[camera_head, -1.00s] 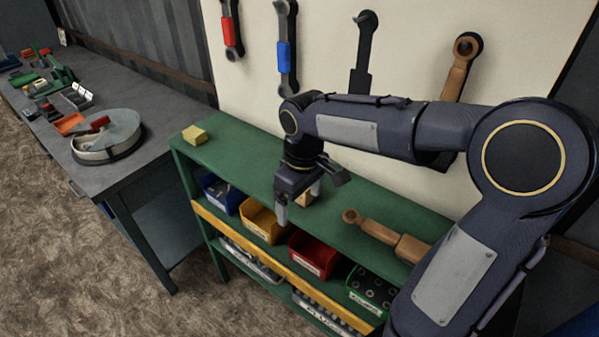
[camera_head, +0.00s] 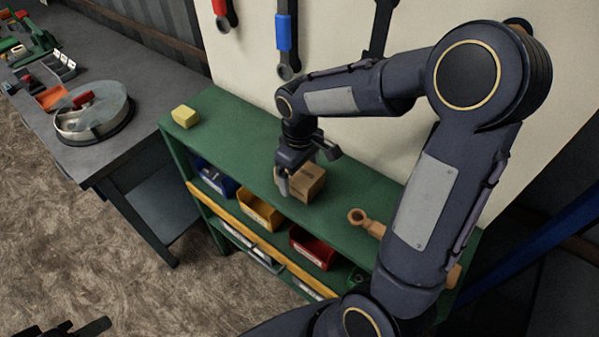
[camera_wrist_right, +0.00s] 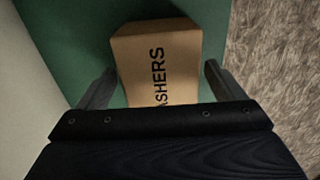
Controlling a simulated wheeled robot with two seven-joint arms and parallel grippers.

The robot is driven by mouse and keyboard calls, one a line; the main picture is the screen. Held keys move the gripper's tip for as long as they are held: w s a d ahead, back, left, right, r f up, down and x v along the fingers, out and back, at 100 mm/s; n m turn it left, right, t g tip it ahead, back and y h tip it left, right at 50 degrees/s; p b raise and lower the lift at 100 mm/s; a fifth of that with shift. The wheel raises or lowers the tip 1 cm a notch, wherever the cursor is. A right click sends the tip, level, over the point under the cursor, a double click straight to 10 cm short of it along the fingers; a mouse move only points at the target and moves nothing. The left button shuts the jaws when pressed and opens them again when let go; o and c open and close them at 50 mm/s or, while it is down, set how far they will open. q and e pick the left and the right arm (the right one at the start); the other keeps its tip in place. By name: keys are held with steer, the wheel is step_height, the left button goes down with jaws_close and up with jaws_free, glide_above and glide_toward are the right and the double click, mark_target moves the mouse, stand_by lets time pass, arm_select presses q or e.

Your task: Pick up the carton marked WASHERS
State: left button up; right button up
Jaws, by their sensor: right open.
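The brown carton (camera_head: 309,184) stands on the green top of the shelf unit, partly hidden by my right gripper (camera_head: 298,172). In the right wrist view the carton (camera_wrist_right: 155,62) shows dark letters reading "ASHERS", with the start of the word cut off. My right gripper (camera_wrist_right: 159,88) is open, one finger on each side of the carton's near part in that view. Whether the fingers touch the carton, I cannot tell. Part of my left gripper (camera_head: 72,329) shows as a dark shape at the bottom left edge of the head view; its jaws are unclear.
A yellow block (camera_head: 185,117) sits at the shelf top's left end. A tan wrench-like tool (camera_head: 366,222) lies right of the carton, partly behind my arm. Blue, yellow and red bins (camera_head: 312,247) sit below. Tools hang on the wall behind. A grey bench (camera_head: 92,157) stands left.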

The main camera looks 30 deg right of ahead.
steer(key=shift+f, duration=0.85)
steer(key=shift+c, duration=0.4)
steer(key=c, duration=1.2)
steer(key=shift+r, duration=0.1)
steer(key=shift+c, duration=0.8)
